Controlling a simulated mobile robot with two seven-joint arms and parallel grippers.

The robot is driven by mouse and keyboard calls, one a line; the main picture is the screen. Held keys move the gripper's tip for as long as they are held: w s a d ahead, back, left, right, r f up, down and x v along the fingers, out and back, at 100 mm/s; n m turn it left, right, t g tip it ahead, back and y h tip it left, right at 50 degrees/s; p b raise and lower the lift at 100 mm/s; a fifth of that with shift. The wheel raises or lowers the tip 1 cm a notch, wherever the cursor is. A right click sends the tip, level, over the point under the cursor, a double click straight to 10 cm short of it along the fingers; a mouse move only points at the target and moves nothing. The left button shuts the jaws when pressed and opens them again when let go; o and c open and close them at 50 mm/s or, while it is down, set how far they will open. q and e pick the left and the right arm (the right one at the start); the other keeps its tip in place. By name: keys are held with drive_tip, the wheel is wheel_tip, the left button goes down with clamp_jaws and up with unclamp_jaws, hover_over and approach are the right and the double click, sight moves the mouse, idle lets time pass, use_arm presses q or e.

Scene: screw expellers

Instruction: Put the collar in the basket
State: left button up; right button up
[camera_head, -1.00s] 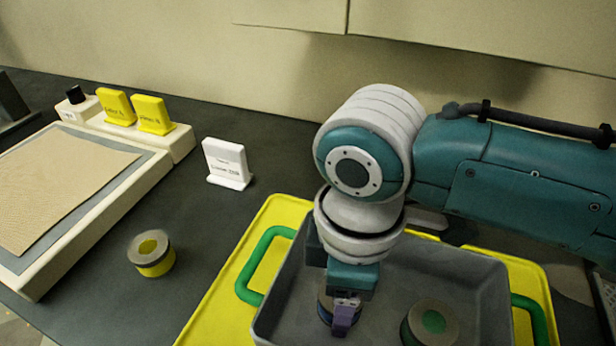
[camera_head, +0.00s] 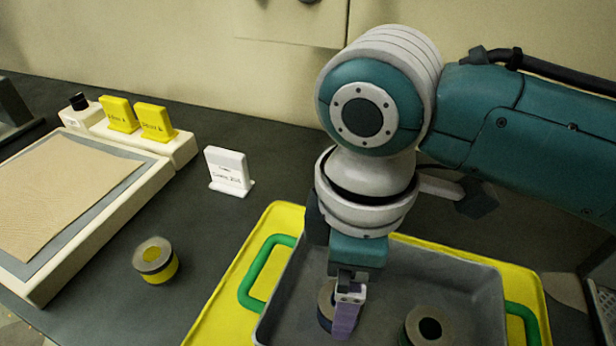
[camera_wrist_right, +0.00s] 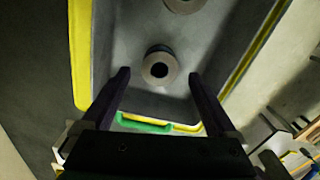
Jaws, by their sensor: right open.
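A round grey-brown collar (camera_head: 326,304) with a hole stands in the grey basket (camera_head: 480,285), partly hidden behind my right gripper (camera_head: 346,318). In the right wrist view the collar (camera_wrist_right: 159,69) shows just beyond and between the two separated fingertips of the right gripper (camera_wrist_right: 158,80). The gripper is open and holds nothing. A similar ring (camera_head: 430,328) stands in the basket to the right, cut by the picture's lower edge. It also shows at the top of the wrist view (camera_wrist_right: 184,3). My left gripper is not in view.
The basket has green handles (camera_head: 265,272) and sits on a yellow mat (camera_head: 225,300). Another ring with yellow (camera_head: 156,260) stands on the dark table (camera_head: 220,235). A white sign (camera_head: 228,170) and a pale tray with a tan sheet (camera_head: 65,190) are at the left.

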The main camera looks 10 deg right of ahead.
wheel_tip(320, 180, up, 7)
drive_tip(key=p, duration=0.1)
drive_tip(key=s+a+f+m+t+y, duration=0.2)
drive_tip(key=s+a+m+y, duration=0.15)
drive_tip(key=s, duration=0.25)
drive_tip(key=s+d+m+h, duration=0.1)
drive_tip(key=s+d+m, duration=0.2)
drive_tip(key=d, duration=0.3)
drive_tip(key=s+d+m+t+h, duration=0.1)
drive_tip(key=s+d+m+h, duration=0.1)
drive_tip(key=d+m, duration=0.3)
drive_tip(key=shift+s+d+r+t, duration=0.2)
drive_tip(key=shift+s+d+t, duration=0.1)
drive_tip(key=shift+s+d, duration=0.5)
drive_tip(key=shift+w+d, duration=0.1)
drive_tip(key=shift+d, duration=0.05)
